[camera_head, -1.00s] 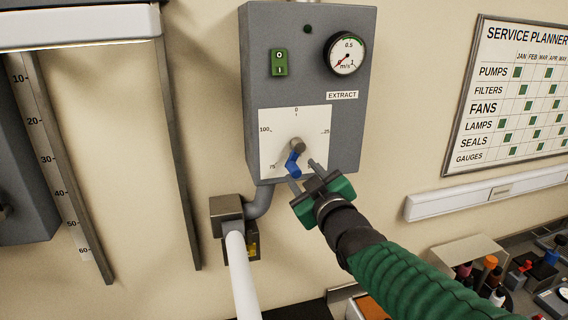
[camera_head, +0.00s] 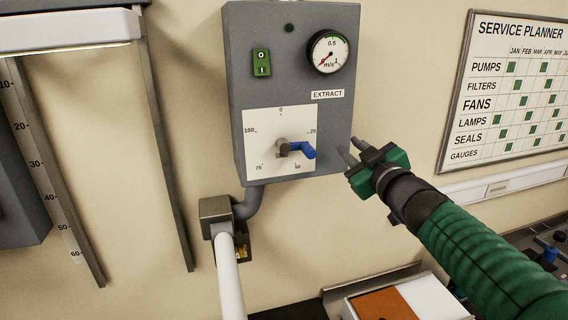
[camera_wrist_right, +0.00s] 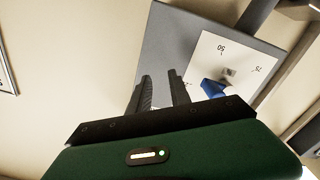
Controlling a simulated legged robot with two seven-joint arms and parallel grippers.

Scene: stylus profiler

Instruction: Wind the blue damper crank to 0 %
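The blue damper crank (camera_head: 301,150) sits on a white dial plate (camera_head: 262,124) marked 0, 25, 50, 75 and 100, low on a grey box. Its arm points right and slightly down from the grey hub (camera_head: 283,147), between the 25 and 50 marks. My right gripper (camera_head: 348,147) is to the right of the crank, apart from it, with its two fingers spread and nothing between them. The right wrist view shows the open fingers (camera_wrist_right: 162,92) with the blue handle (camera_wrist_right: 212,88) beyond and to their right. My left gripper is not in view.
The grey box (camera_head: 340,105) also bears a green switch (camera_head: 261,62), a round gauge (camera_head: 330,52) and an EXTRACT label. A white pipe (camera_head: 230,275) runs below it. A planner board (camera_head: 515,85) hangs at right, above a white rail (camera_head: 500,188). The wall between box and board is clear.

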